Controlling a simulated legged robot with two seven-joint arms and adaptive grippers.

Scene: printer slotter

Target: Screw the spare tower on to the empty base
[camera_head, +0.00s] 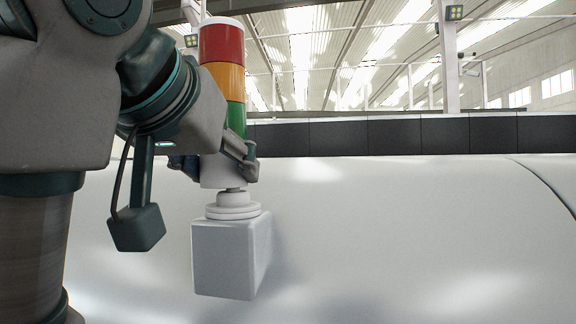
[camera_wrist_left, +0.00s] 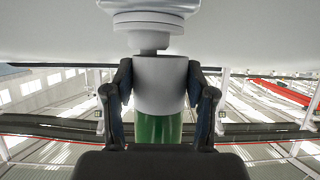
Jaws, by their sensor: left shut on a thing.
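The spare tower, a signal light with red, orange and green bands over a white lower section (camera_head: 222,85), stands upright at the left of the head view. My left gripper (camera_head: 220,168) is shut on its white lower section. The wrist view shows the fingers (camera_wrist_left: 160,92) on both sides of that section (camera_wrist_left: 160,84). The base, white stepped discs (camera_head: 233,211) on a pale grey box (camera_head: 228,258), is directly below the tower. A short narrow neck shows between them. In the wrist view the base (camera_wrist_left: 148,18) looks slightly left of the tower's middle. I cannot tell whether the threads are engaged.
A large white curved machine surface (camera_head: 400,235) fills the area behind and right of the box. A dark panelled strip (camera_head: 400,135) runs along its top. The room right of the tower is clear.

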